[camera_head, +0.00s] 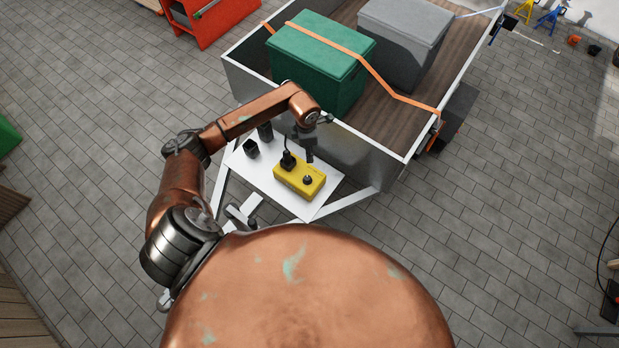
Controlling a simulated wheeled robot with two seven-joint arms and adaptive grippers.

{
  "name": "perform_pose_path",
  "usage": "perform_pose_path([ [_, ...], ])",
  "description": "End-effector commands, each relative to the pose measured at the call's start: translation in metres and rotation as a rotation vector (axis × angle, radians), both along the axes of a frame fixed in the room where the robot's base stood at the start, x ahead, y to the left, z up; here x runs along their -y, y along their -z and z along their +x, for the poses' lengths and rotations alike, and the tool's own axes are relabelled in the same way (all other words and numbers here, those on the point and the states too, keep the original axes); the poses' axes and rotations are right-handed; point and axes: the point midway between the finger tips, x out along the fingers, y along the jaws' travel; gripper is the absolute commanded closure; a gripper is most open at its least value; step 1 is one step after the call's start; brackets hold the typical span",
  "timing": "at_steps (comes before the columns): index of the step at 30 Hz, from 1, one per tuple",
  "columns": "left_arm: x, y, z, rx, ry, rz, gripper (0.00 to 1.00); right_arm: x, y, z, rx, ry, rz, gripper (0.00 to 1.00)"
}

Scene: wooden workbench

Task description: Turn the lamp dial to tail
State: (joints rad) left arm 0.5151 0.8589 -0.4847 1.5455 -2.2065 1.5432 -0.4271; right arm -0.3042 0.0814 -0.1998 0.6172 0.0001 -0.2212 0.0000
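A yellow box (291,182) lies on the white plate at the front of the trailer. A small dark round dial (308,180) sits on the right part of its top. A black plug with a cable (288,160) stands on the box's left part. The dial's markings are too small to read. My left gripper (309,157) hangs just behind and above the box, near the dial and apart from it in the picture. Its fingers are dark and small, so their opening is unclear. My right gripper is out of view.
The white plate (253,174) carries small black blocks (251,148) left of the box. Behind it stands the trailer (366,149) with a green chest (318,62), a grey chest (403,40) and an orange strap (380,82). Paved floor (500,200) is clear at right.

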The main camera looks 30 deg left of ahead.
Motion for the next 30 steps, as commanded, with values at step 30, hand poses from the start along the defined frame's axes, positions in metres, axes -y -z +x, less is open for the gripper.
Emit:
perform_pose_path([
  [30,-0.001,0.2,-0.01,-0.066,-0.004,-0.001,0.59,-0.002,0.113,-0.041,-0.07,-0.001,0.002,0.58],
])
